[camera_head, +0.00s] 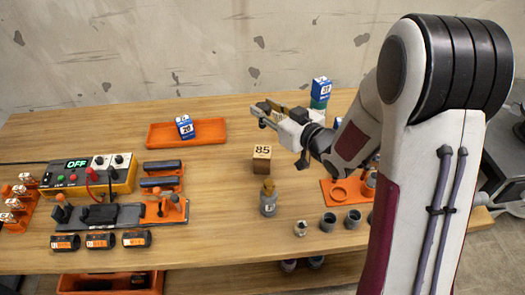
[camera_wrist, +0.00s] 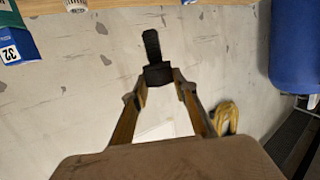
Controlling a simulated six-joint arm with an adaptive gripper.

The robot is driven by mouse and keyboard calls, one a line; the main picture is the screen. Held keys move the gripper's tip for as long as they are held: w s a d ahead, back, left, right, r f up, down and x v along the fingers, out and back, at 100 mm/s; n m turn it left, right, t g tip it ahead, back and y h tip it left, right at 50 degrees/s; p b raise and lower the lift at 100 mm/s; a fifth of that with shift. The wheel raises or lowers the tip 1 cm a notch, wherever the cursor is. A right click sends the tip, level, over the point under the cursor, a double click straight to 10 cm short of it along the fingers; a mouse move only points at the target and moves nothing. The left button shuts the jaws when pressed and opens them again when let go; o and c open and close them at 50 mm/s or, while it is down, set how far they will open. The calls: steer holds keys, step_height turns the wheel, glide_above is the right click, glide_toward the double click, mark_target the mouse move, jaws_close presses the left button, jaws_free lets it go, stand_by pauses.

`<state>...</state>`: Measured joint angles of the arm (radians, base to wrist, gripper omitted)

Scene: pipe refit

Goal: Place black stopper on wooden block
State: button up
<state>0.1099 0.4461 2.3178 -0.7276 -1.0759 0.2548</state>
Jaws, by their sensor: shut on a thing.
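The wooden block (camera_head: 262,158), marked 85, stands on the table in the head view. My gripper (camera_head: 264,114) is in the air above the block and beyond it in the picture, pointing left. In the wrist view, my gripper (camera_wrist: 161,88) is shut on the black stopper (camera_wrist: 158,73), which has a wide base between the fingertips and a narrower stem extending away. In the head view, I cannot make out the stopper clearly at the fingertips. The block does not show in the wrist view.
Behind stand an orange tray (camera_head: 159,135) with a blue box (camera_head: 185,127) and another blue box (camera_head: 321,89) near my wrist. A grey bottle (camera_head: 268,202) and small cups (camera_head: 328,222) stand in front. A control box (camera_head: 90,175) is at left.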

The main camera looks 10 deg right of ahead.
mark_target(265, 125)
stand_by(0.3)
steer(key=shift+f, duration=2.9)
steer(key=shift+f, duration=2.1)
steer(key=shift+f, duration=0.1)
steer(key=o, duration=1)
steer(key=shift+s, duration=0.1)
steer(key=shift+v, duration=3.7)
